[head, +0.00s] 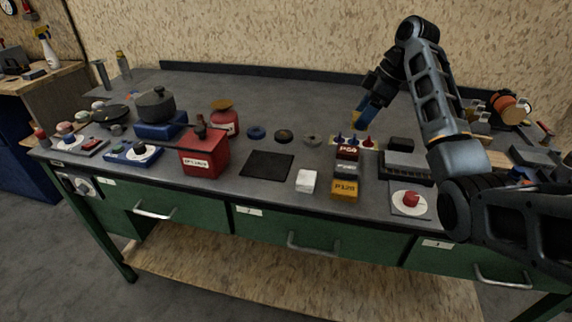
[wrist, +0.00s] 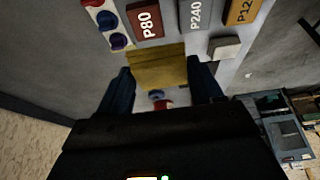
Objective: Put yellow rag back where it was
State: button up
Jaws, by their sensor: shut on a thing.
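The yellow rag (wrist: 158,68) is a flat yellow piece pinched between the two blue fingers of my gripper (wrist: 158,88) in the wrist view. In the head view my gripper (head: 364,117) points down over the back right of the bench, and a small bit of the yellow rag (head: 358,126) shows at its tips. The rag is close to a pale strip with blue and red pegs (head: 368,142). I cannot tell whether the rag touches anything below it.
Blocks marked P80 (wrist: 145,19), P240 (wrist: 194,12) and P120 (head: 345,189) stand in a row, with a white block (head: 305,181) to their left. A dark mat (head: 267,165) and a red box (head: 204,153) lie further left. A grey ridged block (head: 405,168) stands right.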

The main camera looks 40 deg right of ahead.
jog(key=shift+w+a+f, duration=0.1)
jog(key=shift+w+a, duration=0.1)
jog(key=shift+a, duration=0.05)
jog(key=p, duration=0.1)
send_over(309, 162)
jog(key=s, duration=0.1)
jog(key=f, duration=0.6)
jog(key=shift+s+d+f, duration=0.1)
jog(key=shift+d+f, duration=0.25)
jog(key=shift+d, duration=0.05)
jog(key=shift+f+p, duration=0.4)
jog(key=shift+f, duration=1.65)
jog(key=shift+f, duration=0.2)
jog(key=o, duration=0.9)
jog(key=shift+o, duration=0.2)
jog(key=shift+r, duration=0.1)
jog(key=shift+r, duration=0.2)
jog(key=b+v, duration=0.1)
jog(key=v, duration=1.1)
